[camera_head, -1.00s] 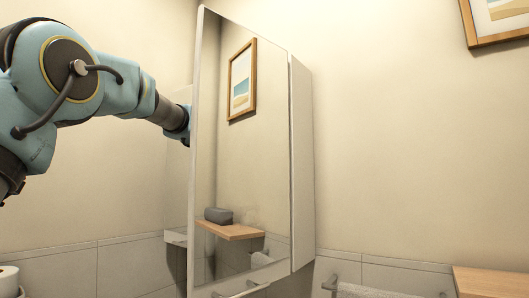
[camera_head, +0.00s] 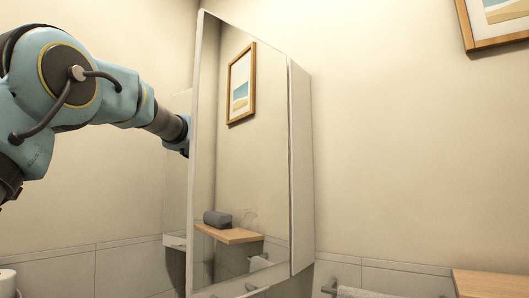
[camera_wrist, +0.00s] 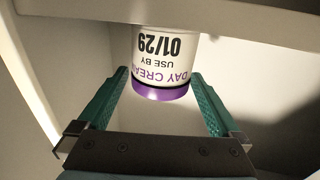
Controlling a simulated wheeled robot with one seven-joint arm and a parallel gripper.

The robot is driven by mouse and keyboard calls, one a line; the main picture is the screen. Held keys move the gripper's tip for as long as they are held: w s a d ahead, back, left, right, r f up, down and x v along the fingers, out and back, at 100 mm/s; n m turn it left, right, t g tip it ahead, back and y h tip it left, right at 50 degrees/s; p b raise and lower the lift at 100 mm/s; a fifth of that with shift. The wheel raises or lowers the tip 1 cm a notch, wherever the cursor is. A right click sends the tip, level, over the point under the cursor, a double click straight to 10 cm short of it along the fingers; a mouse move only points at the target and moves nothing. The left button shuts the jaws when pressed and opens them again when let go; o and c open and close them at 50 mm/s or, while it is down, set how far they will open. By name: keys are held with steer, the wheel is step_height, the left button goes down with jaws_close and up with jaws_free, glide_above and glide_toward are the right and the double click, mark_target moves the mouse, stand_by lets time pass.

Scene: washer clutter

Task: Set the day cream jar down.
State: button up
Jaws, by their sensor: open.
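In the wrist view the day cream jar (camera_wrist: 163,55) is white with a purple band at its lower end in the picture. Its label reads upside down: "DAY CREAM, USE BY 01/29". My gripper (camera_wrist: 158,82) is open, with a green finger on each side of the jar and a visible gap between each finger and the jar. The jar's far end is hidden behind a pale ledge (camera_wrist: 240,20) along the top of the picture. In the head view my gripper and the jar are hidden behind the mirrored cabinet door (camera_head: 245,150).
The mirrored door stands open beside my arm. Pale walls of the cabinet (camera_head: 302,170) enclose my gripper closely in the wrist view. A wooden shelf (camera_head: 490,283) and a towel bar (camera_head: 330,288) are at lower right. A framed picture (camera_head: 500,22) hangs at upper right.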

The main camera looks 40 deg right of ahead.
steer(key=a+b, duration=0.3)
steer(key=a, duration=0.9)
steer(key=shift+s, duration=0.2)
steer(key=shift+r, duration=0.1)
steer(key=w+a+f+n+t+y, duration=0.6)
steer(key=w+a+f+n+t, duration=0.35)
steer(key=w+a+f, duration=0.6)
steer(key=w+a+f+n+t+y, duration=0.1)
steer(key=a+f+y, duration=0.2)
steer(key=a+f, duration=0.2)
steer(key=w+a+f+n+y, duration=0.1)
steer(key=a+f+n+y, duration=0.1)
steer(key=a+f, duration=0.3)
steer(key=s+a+f+n+g+y, duration=0.1)
steer(key=s+a+f+g+y, duration=0.2)
steer(key=a+f, duration=0.5)
steer(key=s+a+f+n+g+y, duration=0.1)
steer(key=s+a+f+n+y, duration=0.15)
steer(key=s+a+f, duration=0.4)
steer(key=s+a+f+g, duration=0.2)
steer(key=s+a+f, duration=0.1)
steer(key=s+f, duration=0.2)
steer(key=s+a+f+g+y, duration=0.1)
steer(key=s+a+f+g, duration=0.2)
steer(key=s, duration=0.6)
step_height(320, 180, down, 3)
steer(key=shift+a+r, duration=0.15)
steer(key=shift+a, duration=0.4)
